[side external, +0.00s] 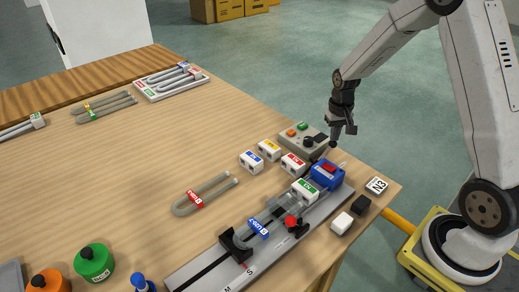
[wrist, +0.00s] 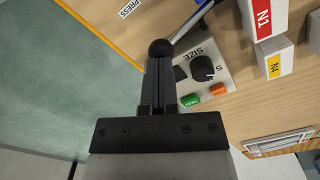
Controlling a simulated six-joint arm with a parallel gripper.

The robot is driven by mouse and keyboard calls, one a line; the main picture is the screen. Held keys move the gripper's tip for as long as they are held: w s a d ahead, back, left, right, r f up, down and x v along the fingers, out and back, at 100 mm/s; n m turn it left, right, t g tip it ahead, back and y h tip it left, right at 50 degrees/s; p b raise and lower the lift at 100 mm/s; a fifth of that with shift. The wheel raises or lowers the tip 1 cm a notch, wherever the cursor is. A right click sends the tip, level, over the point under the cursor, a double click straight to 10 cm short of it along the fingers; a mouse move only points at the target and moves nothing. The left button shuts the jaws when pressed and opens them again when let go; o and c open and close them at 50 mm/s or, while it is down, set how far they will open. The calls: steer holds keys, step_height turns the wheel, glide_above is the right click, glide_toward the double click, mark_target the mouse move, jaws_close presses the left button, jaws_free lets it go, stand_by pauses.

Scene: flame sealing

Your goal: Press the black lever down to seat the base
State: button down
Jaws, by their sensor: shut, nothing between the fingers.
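The black lever's round knob (wrist: 160,48) shows in the wrist view right at my fingertips, with a pale rod running from it to the upper right. In the side view the knob (side external: 333,144) sits just below my gripper (side external: 338,136). My gripper (wrist: 159,64) is shut with nothing between its fingers and points down over the knob. I cannot tell whether the tips touch it. A blue block (side external: 327,175) with a red top stands at the rail's far end, near the lever. The base cannot be made out for certain.
A grey control box (side external: 304,138) with coloured buttons and a dial stands close beside my gripper. Small labelled blocks (side external: 292,164) stand left of the blue block. The long grey rail (side external: 205,270) runs along the table's near edge. A U-shaped tube (side external: 182,210) lies mid-table.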

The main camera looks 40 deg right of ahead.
steer(key=shift+d+f, duration=0.25)
steer(key=shift+f, duration=0.45)
stand_by(0.4)
steer(key=shift+d+f, duration=0.15)
steer(key=shift+f, duration=0.9)
stand_by(0.6)
steer(key=shift+r, duration=0.25)
stand_by(0.3)
steer(key=shift+a+r, duration=0.25)
steer(key=shift+r, duration=1.2)
steer(key=shift+a+r, duration=0.25)
steer(key=shift+r, duration=1.15)
steer(key=shift+a+r, duration=0.25)
steer(key=shift+r, duration=1.2)
steer(key=s+a+n+t, duration=0.2)
steer(key=s+a+n, duration=0.4)
steer(key=s+a, duration=0.5)
steer(key=a, duration=0.5)
steer(key=shift+s+r+t, duration=0.15)
steer(key=shift+s+t, duration=0.15)
steer(key=shift+s, duration=0.1)
